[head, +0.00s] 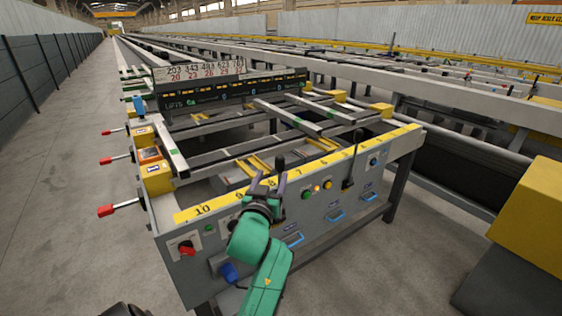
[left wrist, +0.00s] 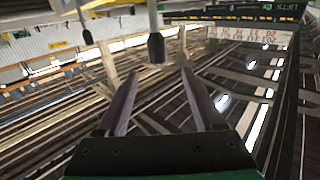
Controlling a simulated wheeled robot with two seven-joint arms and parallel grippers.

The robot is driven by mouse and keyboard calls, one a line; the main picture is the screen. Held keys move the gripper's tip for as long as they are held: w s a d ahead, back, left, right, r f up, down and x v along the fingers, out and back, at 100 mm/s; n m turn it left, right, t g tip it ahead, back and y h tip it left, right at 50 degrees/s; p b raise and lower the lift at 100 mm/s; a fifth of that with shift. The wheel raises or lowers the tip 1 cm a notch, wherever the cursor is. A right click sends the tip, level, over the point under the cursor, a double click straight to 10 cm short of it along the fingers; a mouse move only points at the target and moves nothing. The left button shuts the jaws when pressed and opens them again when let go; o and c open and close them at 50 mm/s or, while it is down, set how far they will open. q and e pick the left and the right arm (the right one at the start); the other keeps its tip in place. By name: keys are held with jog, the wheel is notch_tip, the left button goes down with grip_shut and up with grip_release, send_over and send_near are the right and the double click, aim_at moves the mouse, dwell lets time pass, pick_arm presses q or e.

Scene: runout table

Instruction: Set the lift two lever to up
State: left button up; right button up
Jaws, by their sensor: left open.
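My left gripper (head: 268,181) is open and empty at the front panel, its two dark fingers pointing up. A lever with a black knob (head: 280,162) stands just beyond the fingertips. In the left wrist view this black knob (left wrist: 156,47) lies ahead of the gap between the open fingers (left wrist: 156,82), apart from them. A second black-knobbed lever (head: 355,138) stands upright on the panel further right; a lever rod also shows in the left wrist view (left wrist: 82,22). I cannot read which lever is lift two. My gripper hides the nearer lever's base.
The grey control panel (head: 330,213) has a yellow numbered strip, buttons and blue handles. A red knob (head: 187,248) is at its left. Red-handled levers (head: 107,210) stick out on the left side. A display board (head: 235,92) stands behind. A yellow block (head: 530,215) is at right.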

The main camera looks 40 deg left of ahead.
aim_at(282, 156)
pick_arm(q)
jog(key=x, duration=1.3)
jog(key=shift+d, duration=0.2)
jog(key=shift+c, duration=0.3)
grip_shut()
